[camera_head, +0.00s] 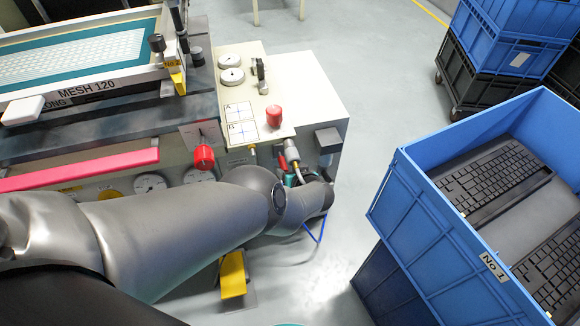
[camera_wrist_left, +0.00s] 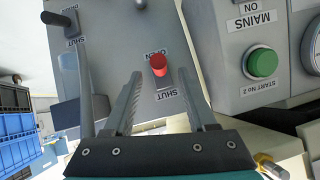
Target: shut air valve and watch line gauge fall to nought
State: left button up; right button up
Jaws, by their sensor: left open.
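In the left wrist view a red valve lever (camera_wrist_left: 158,66) stands on a grey panel, between the labels OPEN and SHUT. A black lever (camera_wrist_left: 56,19) with similar labels is at the upper left. I cannot tell from the labels which is the air valve. My left gripper (camera_wrist_left: 160,82) is open, its fingers to either side of the red lever with gaps visible. In the head view the left gripper (camera_head: 296,179) is at the machine's right side, mostly hidden by my arm. Round gauges (camera_head: 150,184) sit on the front panel; their needles are too small to read.
A green start button (camera_wrist_left: 262,62) is right of the red lever. A blue crate of keyboards (camera_head: 398,185) stands right, across clear floor (camera_head: 345,45).

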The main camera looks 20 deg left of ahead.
pick_arm(q)
jog(key=shift+p+v, duration=0.5)
jog(key=shift+v, duration=0.4)
pick_arm(e)
jog(key=shift+s+r, duration=0.25)
jog(key=shift+s, duration=0.3)
jog(key=shift+s+r, duration=0.2)
jog(key=shift+s, duration=0.3)
